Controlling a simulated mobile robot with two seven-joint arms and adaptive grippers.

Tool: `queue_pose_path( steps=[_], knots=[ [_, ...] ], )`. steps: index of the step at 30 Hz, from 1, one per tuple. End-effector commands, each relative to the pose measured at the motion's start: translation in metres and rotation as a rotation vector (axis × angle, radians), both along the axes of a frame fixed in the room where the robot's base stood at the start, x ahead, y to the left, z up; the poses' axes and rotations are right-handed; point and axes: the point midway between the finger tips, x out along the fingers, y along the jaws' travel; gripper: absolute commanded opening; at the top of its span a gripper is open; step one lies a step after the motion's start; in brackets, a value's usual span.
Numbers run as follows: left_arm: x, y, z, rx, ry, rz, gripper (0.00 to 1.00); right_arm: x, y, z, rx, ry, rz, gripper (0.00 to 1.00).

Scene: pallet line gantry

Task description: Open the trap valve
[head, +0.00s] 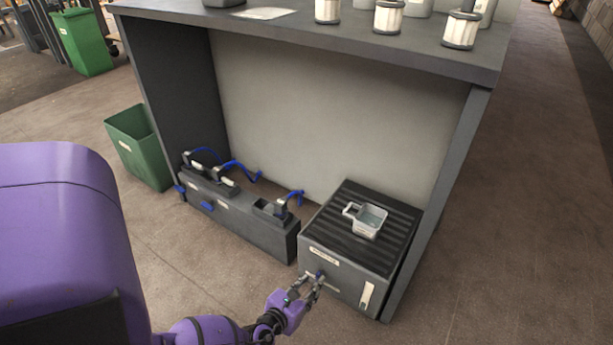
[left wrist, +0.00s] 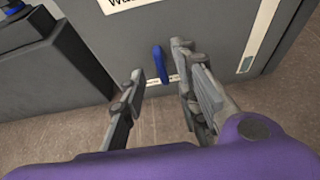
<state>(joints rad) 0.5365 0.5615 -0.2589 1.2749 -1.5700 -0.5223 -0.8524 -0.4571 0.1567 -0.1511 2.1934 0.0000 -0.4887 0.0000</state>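A dark grey box (head: 335,275) with a ribbed top stands on the floor under the bench, a white label on its front. A small blue valve handle (left wrist: 160,66) sits on that front face, upright in the left wrist view; it shows as a small blue spot in the head view (head: 318,275). My left gripper (head: 308,284) is at the box front. In the left wrist view my left gripper (left wrist: 158,62) is open, one finger on each side of the blue handle. I cannot tell whether either finger touches it. My right gripper is out of view.
A clear scoop or jug (head: 367,220) lies on the box top. A grey unit (head: 240,218) with blue hoses stands close left of the box. The bench side panel (head: 440,190) is close on the right. A green bin (head: 140,150) stands at left. Floor in front is clear.

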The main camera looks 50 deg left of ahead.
Motion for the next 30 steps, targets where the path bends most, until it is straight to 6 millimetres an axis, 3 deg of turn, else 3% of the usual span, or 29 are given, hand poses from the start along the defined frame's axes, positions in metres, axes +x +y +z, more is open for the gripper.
queue_pose_path(
  steps=[7,17,24,30],
  knots=[
    [0.030,0.007,-0.013,-0.003,-0.001,0.001,0.29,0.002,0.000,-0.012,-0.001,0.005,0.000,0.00],
    [0.035,0.008,-0.015,-0.004,0.000,0.002,0.29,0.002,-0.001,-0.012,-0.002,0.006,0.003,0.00],
    [0.035,0.008,-0.015,-0.005,0.000,0.002,0.01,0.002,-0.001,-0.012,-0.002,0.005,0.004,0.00],
    [0.034,0.008,-0.015,-0.003,0.000,0.002,0.00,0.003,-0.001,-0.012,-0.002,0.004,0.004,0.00]
  ],
)
